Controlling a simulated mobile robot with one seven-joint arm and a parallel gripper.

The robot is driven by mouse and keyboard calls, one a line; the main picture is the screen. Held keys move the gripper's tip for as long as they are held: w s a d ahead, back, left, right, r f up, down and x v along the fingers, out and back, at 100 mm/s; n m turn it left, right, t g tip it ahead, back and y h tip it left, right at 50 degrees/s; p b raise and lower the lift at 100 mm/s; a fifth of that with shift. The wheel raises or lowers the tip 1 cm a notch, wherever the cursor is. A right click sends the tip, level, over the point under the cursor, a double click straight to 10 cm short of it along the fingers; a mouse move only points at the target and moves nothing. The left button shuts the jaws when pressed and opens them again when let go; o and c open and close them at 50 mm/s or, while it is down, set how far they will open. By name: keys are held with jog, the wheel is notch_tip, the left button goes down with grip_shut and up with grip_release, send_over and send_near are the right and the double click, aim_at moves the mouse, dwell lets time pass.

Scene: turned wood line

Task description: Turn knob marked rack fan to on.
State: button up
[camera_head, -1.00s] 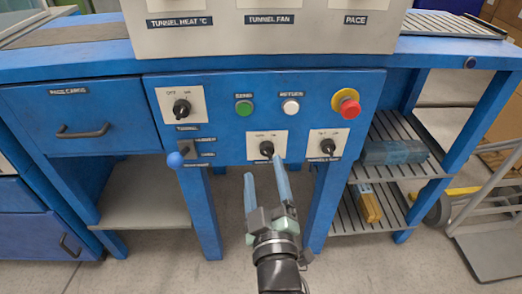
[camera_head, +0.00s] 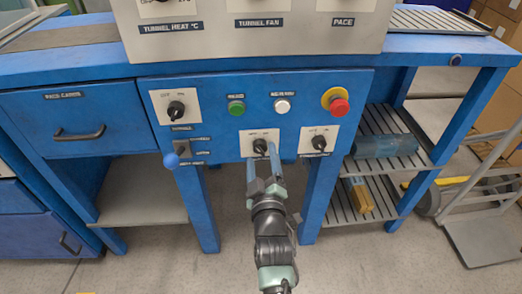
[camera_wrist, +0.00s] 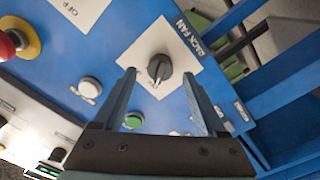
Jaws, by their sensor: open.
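The rack fan knob is a black rotary knob (camera_head: 260,147) on a white square plate, the middle one of the lower panel. In the wrist view the knob (camera_wrist: 160,67) sits beside a dark label reading RACK FAN (camera_wrist: 190,40). Its exact setting is hard to read, as the plate's lettering is small and partly hidden. My gripper (camera_head: 261,160) is open in front of this knob. In the wrist view the two fingers of my gripper (camera_wrist: 159,76) frame the knob, one on each side. I cannot tell whether they touch it.
A similar knob (camera_head: 319,142) is close on the right, and another (camera_head: 176,109) is at upper left. A green button (camera_head: 236,108), a white button (camera_head: 282,106) and a red emergency stop (camera_head: 339,106) sit above. A blue-balled lever (camera_head: 171,160) is at left.

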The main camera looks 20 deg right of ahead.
jog(key=shift+x, duration=0.95)
grip_shut()
